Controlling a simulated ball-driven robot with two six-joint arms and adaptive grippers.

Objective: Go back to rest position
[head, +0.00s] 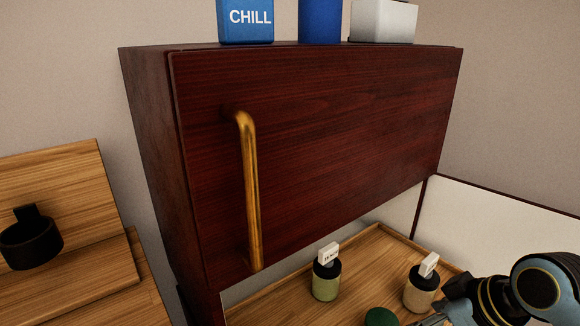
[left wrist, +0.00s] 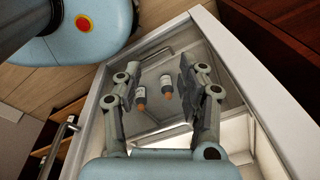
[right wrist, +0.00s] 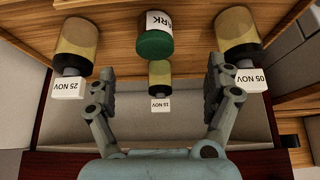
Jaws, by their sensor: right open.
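My right arm (head: 500,298) shows at the lower right of the head view. Bottles tagged 25 NOV (right wrist: 77,40) and 05 NOV (right wrist: 238,35) stand to either side. In the left wrist view my left gripper (left wrist: 158,82) is open and empty, over an open drawer (left wrist: 88,135) with two orange-tipped dropper bottles (left wrist: 140,97) in it. My left gripper is outside the head view.
A dark red cabinet (head: 320,130) with a brass handle (head: 252,190) fills the middle of the head view. A blue CHILL box (head: 246,25), a blue container (head: 320,20) and a white box (head: 383,22) stand on it. A wooden tray (head: 270,305) holds bottles underneath.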

